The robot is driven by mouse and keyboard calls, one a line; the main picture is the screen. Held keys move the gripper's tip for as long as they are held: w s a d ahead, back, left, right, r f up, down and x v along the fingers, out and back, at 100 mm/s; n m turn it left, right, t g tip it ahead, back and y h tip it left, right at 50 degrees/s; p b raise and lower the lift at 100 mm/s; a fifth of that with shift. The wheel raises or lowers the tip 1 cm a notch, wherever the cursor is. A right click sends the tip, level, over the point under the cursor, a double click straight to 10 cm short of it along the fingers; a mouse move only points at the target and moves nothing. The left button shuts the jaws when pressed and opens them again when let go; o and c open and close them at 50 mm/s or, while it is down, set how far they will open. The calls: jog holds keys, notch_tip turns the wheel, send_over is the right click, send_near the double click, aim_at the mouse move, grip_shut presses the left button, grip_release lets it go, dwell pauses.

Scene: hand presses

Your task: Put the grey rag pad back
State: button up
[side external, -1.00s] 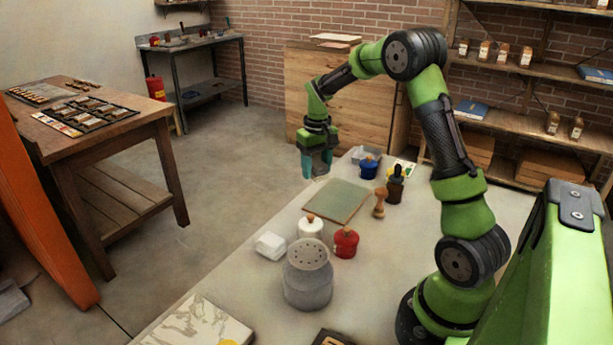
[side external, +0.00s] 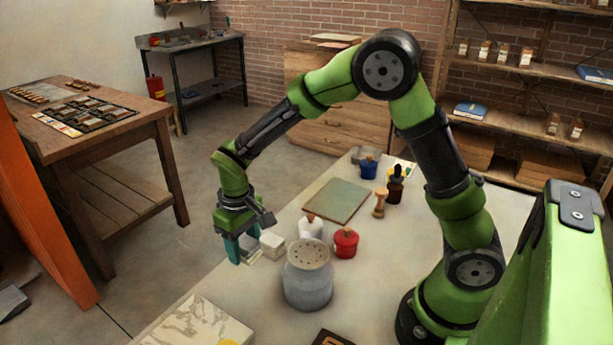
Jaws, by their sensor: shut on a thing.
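My gripper (side external: 241,251) has teal fingers pointing down at the left edge of the light worktable. It is shut on the grey rag pad (side external: 254,255), which is mostly hidden by the fingers, with only a pale edge showing. A white folded cloth stack (side external: 272,243) lies right beside the fingers, to their right. I cannot tell whether the held pad touches the stack or the table.
A grey perforated-top can (side external: 307,283), a white knobbed jar (side external: 311,227) and a red knobbed pot (side external: 345,243) stand close to the right. A greenish plate (side external: 338,200) lies behind. A marbled slab (side external: 198,325) lies in front. The worktable's left edge is near the gripper.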

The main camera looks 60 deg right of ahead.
aim_at(248, 274)
jog(key=shift+f, duration=2.95)
jog(key=shift+f, duration=0.15)
jog(key=o, duration=1)
notch_tip(248, 274, up, 12)
jog(key=shift+r, duration=0.1)
jog(key=s+d+r+m+t+y, duration=0.1)
jog(key=s+d+r+m+t, duration=0.1)
jog(key=s+r, duration=0.4)
jog(key=s+d+r+m+t+y, duration=0.1)
jog(key=s+r+t, duration=0.4)
jog(key=s, duration=0.6)
jog(key=shift+d+r+m, duration=0.5)
jog(key=shift+d+r, duration=0.05)
jog(key=shift+d, duration=0.35)
